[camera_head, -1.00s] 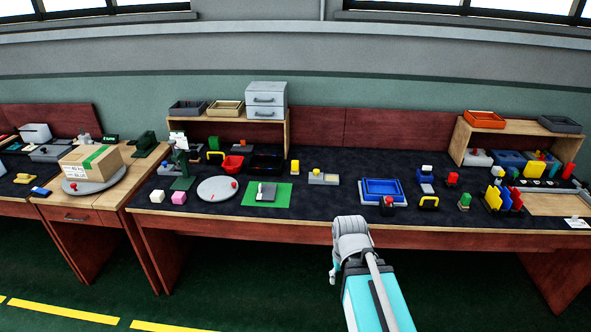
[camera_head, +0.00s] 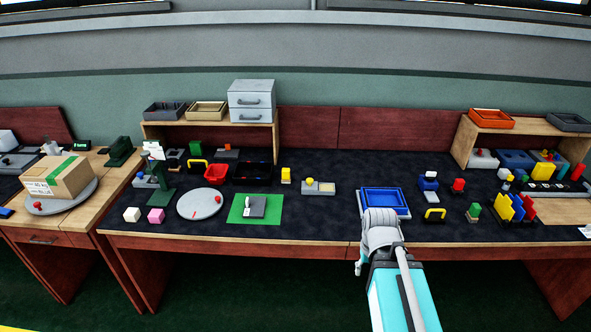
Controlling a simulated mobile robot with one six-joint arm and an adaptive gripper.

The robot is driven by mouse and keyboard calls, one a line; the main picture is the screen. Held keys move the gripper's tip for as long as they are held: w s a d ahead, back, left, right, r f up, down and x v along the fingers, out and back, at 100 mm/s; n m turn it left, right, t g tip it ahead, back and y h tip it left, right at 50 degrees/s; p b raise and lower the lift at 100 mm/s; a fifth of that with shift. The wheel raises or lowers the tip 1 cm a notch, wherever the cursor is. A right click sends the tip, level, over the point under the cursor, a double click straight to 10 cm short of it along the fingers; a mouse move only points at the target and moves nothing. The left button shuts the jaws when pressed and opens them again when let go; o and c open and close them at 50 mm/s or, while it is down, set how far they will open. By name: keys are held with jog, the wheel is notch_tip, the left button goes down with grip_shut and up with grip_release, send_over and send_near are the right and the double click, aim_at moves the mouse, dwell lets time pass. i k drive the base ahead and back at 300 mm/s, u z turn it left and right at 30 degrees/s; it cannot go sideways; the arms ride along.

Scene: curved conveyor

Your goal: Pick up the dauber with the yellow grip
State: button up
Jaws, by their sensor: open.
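Two small things with yellow tops stand near the middle of the bench, and I cannot tell for sure which is the dauber. One is an upright yellow piece (camera_head: 286,174) with a dark band. The other is a yellow knob (camera_head: 309,182) at the left end of a grey and beige tray (camera_head: 322,191). My arm's grey joint (camera_head: 382,228) and teal link show at the lower right, in front of the blue tray (camera_head: 384,200). The fingers of my gripper do not show.
A green mat (camera_head: 238,214) with a grey piece and a round grey plate (camera_head: 201,203) lie left of the middle. Shelves (camera_head: 465,140) stand at the back. The middle-front is clear.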

aim_at(286, 172)
jog(key=i, duration=1.2)
jog(key=u, duration=0.65)
